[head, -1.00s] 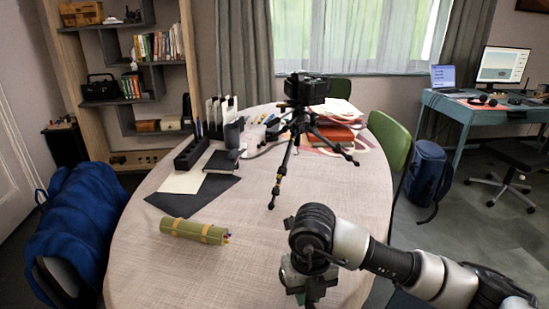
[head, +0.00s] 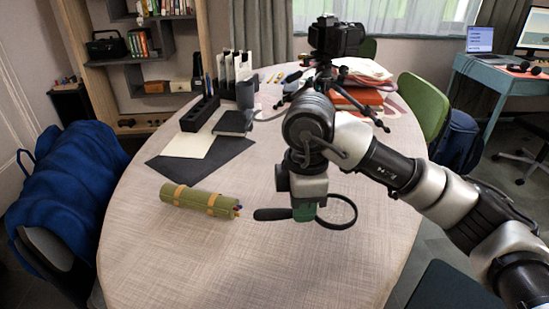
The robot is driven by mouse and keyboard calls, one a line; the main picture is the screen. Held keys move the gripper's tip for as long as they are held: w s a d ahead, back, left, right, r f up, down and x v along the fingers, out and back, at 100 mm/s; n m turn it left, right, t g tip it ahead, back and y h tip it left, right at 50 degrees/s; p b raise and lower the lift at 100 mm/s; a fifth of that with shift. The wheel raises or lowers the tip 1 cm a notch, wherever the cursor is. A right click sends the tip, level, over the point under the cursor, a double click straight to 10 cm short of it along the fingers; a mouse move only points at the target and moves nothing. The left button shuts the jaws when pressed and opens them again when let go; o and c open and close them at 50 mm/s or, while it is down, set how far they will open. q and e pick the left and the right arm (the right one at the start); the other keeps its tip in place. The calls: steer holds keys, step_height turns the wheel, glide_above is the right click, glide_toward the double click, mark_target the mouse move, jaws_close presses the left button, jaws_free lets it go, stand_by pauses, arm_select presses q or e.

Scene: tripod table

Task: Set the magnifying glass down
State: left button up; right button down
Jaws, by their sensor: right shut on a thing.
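A magnifying glass (head: 352,222) with a black handle and a dark round rim shows in the head view over the near middle of the table (head: 240,265). My right gripper (head: 304,214) points down and is shut on the magnifying glass between handle and lens. The handle sticks out to the left and the lens to the right. The glass is close to the tabletop; I cannot tell whether it touches. My left gripper is not in view.
A green pencil roll (head: 200,200) lies left of the magnifying glass. A camera on a tripod (head: 337,38) stands behind my right arm. A black organizer (head: 200,113), dark notebook (head: 233,122) and sheets lie at the back left. The front of the table is clear.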

steer(key=b, duration=0.3)
glide_above(250, 233)
step_height(250, 233, down, 7)
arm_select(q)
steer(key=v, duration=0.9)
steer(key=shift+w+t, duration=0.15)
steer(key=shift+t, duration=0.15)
arm_select(e)
steer(key=shift+f, duration=2)
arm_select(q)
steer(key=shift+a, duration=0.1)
arm_select(e)
steer(key=c, duration=1)
jaws_free()
steer(key=shift+f, duration=0.1)
steer(key=shift+c, duration=0.2)
